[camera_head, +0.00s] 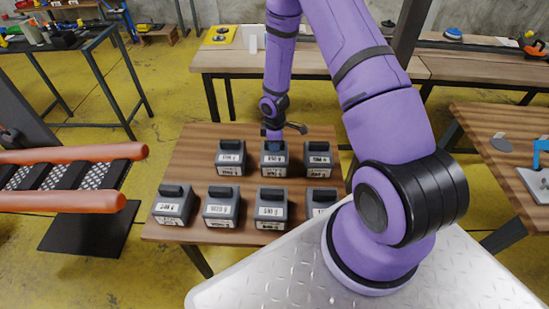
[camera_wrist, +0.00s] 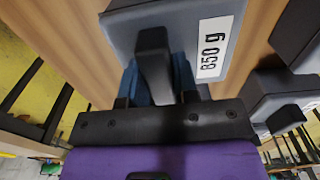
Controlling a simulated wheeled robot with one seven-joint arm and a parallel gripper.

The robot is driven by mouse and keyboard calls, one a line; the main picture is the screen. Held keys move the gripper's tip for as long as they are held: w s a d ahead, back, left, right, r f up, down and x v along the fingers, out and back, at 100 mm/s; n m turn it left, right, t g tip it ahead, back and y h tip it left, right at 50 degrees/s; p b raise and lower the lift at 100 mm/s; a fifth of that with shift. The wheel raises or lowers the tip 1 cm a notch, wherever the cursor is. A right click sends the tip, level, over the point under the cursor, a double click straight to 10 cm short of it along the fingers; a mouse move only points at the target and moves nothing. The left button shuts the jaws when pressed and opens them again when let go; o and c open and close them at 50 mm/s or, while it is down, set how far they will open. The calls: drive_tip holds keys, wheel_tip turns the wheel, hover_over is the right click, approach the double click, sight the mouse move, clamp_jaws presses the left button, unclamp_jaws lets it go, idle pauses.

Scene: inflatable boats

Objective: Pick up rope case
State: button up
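Several grey cases with dark handles and white labels stand in two rows on a brown wooden table (camera_head: 190,150). None is clearly marked as a rope case. My gripper (camera_head: 272,139) is over the middle case of the back row (camera_head: 274,168). In the wrist view a grey case (camera_wrist: 212,15) has the label "850 g", and its black handle (camera_wrist: 153,62) lies between the two blue fingers of my gripper (camera_wrist: 158,80). The handle hides the fingers' inner faces, so I cannot tell whether they press on it. The case appears to rest on the table.
Neighbouring cases stand close by, left (camera_head: 231,157) and right (camera_head: 317,158), with more in the front row (camera_head: 221,207). An orange-tubed inflatable boat (camera_head: 70,153) is at the left. Workbenches stand behind (camera_head: 225,58) and at the right (camera_head: 490,120).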

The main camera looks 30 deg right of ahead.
clamp_jaws()
idle(1.1)
